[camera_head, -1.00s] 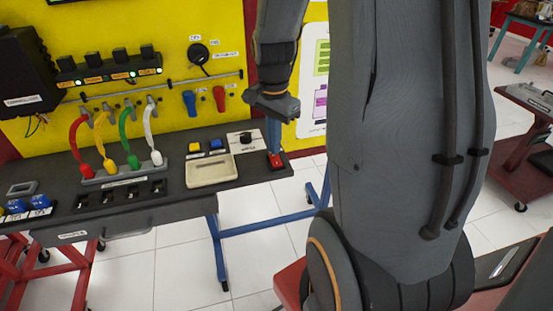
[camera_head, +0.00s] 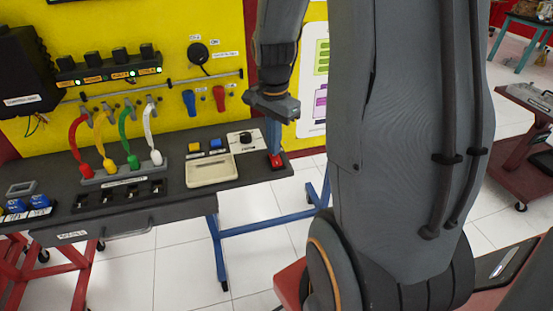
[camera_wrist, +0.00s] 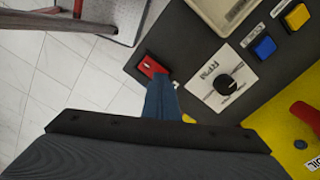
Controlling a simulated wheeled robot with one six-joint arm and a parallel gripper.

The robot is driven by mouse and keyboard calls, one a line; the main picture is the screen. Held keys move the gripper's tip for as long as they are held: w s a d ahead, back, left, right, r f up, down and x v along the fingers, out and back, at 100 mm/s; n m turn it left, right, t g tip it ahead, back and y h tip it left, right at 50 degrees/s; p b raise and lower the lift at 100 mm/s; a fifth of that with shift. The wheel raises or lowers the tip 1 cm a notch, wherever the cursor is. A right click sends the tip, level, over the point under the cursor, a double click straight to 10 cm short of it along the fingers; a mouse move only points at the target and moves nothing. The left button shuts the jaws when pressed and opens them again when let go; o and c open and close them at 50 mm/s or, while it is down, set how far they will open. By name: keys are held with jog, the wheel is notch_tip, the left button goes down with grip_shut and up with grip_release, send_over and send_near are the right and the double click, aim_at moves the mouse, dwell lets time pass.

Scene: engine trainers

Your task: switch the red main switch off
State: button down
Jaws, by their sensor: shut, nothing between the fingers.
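The red main switch (camera_head: 281,158) sits at the right end of the dark bench top, in a red-topped block. It also shows in the wrist view (camera_wrist: 151,66), just beyond my fingertips. My gripper (camera_head: 274,151) points down at it with its blue fingers together and nothing between them. In the wrist view the closed fingers (camera_wrist: 160,80) overlap the near side of the switch block. The fingers cover part of the switch, so I cannot tell whether they touch it or which way it is set.
A black rotary knob (camera_head: 246,138) on a white plate is left of the switch. Yellow and blue buttons (camera_head: 215,143) and a cream tray (camera_head: 211,171) are further left. The yellow panel (camera_head: 150,105) stands behind. Floor is open beyond the bench's right edge.

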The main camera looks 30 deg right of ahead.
aim_at(272, 157)
jog(key=shift+f+b, duration=0.3)
jog(key=shift+f, duration=0.25)
jog(key=shift+r, duration=0.15)
notch_tip(272, 157, up, 7)
jog(key=p, duration=0.6)
dwell(0.5)
dwell(0.4)
jog(key=s+a+f+n+b, duration=0.1)
jog(key=s+a+n, duration=0.3)
jog(key=a+n, duration=0.2)
jog(key=s+a+f+n+t+b, duration=0.1)
jog(key=s+a+n+b, duration=0.1)
jog(key=a+n, duration=0.4)
jog(key=s+n, duration=0.1)
jog(key=n, duration=0.2)
jog(key=shift+s+a+f, duration=0.25)
jog(key=shift+s+a, duration=0.1)
jog(key=shift+a, duration=0.05)
